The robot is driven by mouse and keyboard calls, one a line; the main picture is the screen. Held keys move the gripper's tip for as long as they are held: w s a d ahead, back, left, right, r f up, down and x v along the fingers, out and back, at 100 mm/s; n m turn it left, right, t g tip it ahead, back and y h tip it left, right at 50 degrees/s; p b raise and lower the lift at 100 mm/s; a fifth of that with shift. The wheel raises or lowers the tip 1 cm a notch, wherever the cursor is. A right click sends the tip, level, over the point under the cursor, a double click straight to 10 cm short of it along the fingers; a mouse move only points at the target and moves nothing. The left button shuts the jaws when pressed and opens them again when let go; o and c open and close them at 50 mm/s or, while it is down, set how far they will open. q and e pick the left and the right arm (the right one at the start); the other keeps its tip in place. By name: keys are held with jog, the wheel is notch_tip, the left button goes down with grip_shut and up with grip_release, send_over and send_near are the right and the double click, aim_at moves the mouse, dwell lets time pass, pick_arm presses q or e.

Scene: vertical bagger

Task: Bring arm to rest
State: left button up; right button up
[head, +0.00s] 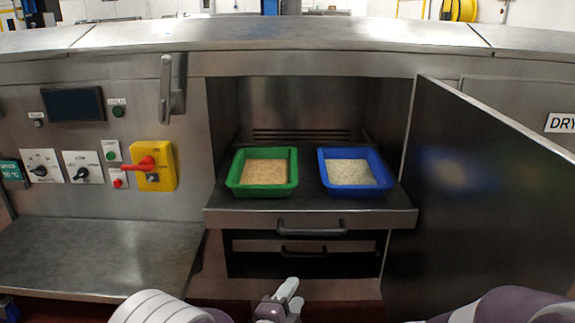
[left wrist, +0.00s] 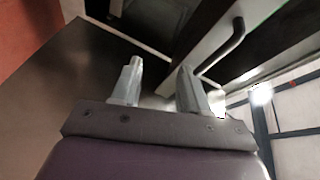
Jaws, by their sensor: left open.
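My left gripper (head: 288,297) shows at the bottom middle of the head view, in front of and below the pulled-out shelf. In the left wrist view its two grey fingers (left wrist: 158,88) stand apart with nothing between them. My left arm comes in from the bottom left. Part of my right arm shows at the bottom right edge of the head view; its gripper is out of the picture.
A green tray (head: 290,184) and a blue tray (head: 381,187), each with grainy contents, stand on the shelf (head: 308,216). An open metal door (head: 480,190) is at the right. A bare steel counter (head: 90,255) and a control panel with a red-handled yellow switch (head: 153,166) are at the left.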

pick_arm(q)
jog(key=s+a+f+n+g+y, duration=0.4)
jog(key=s+a+f+n+g, duration=0.1)
jog(key=s+f+n+g, duration=0.25)
jog(key=s+a+n+g+y, duration=0.2)
jog(key=s+a+n+g, duration=0.3)
jog(key=s+a+n, duration=0.25)
jog(key=s+a+r+n+g, duration=0.2)
jog(key=s+a+r+n, duration=0.15)
jog(key=s+a, duration=0.3)
notch_tip(320, 180, up, 15)
jog(key=p, duration=1.4)
jog(key=shift+w+a+n+t+y+p, duration=0.25)
jog(key=shift+w+n+t+y+p, duration=0.1)
jog(key=shift+n+y+p, duration=0.1)
